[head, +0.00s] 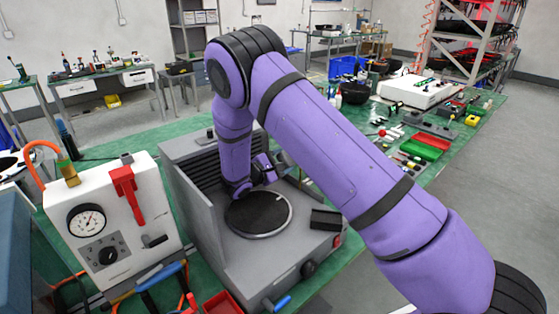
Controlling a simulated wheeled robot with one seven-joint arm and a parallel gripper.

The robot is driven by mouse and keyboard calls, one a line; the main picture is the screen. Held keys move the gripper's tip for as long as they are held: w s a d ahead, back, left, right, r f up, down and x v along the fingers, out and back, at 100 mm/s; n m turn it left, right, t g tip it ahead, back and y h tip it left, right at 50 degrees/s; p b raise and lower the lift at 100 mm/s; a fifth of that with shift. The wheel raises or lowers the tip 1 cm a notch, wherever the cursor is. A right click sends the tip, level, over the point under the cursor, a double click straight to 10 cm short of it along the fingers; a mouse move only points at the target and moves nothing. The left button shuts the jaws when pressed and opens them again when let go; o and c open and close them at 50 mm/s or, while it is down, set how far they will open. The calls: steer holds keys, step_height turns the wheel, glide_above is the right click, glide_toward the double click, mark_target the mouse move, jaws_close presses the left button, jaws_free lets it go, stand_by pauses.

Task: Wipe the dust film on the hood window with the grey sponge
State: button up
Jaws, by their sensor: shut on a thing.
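My gripper (272,162) is small in the head view, beyond the round black plate and partly hidden by my purple arm. It is shut on a small grey thing, which looks like the grey sponge; its outline is hard to make out. My wrist is bent low over the back of the grey machine, and the gripper points to the right. I cannot make out the hood window or any dust film on it, so I cannot tell whether the sponge touches it.
The grey machine (185,160) with its round black plate (258,213) stands on the green bench. A white gauge box (110,225) with a red lever is at its left. A red tray (427,146), green tray (419,151) and several small tools lie on the right.

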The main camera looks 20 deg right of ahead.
steer(key=shift+s+d, duration=0.15)
steer(key=shift+s, duration=0.4)
steer(key=shift+s+d, duration=0.15)
steer(key=shift+s, duration=0.35)
steer(key=shift+s+d, duration=0.3)
steer(key=shift+s, duration=0.3)
steer(key=shift+s+d, duration=0.35)
steer(key=shift+s, duration=0.3)
steer(key=shift+s+d, duration=0.3)
steer(key=shift+s, duration=0.3)
steer(key=shift+w+a+r, duration=0.25)
steer(key=shift+w+r, duration=0.05)
steer(key=shift+w, duration=0.35)
steer(key=shift+w+a+r, duration=0.2)
steer(key=shift+w+r, duration=0.05)
steer(key=shift+w, duration=0.4)
steer(key=shift+w+a+r, duration=0.25)
steer(key=shift+w+r, duration=0.05)
steer(key=shift+w, duration=0.35)
steer(key=shift+w+a, duration=0.4)
steer(key=shift+w, duration=0.5)
steer(key=shift+w+a, duration=0.4)
steer(key=shift+w, duration=0.45)
steer(key=shift+a+r, duration=0.1)
steer(key=shift+r, duration=0.7)
steer(key=s+d, duration=0.3)
steer(key=s, duration=0.4)
steer(key=shift+s, duration=0.2)
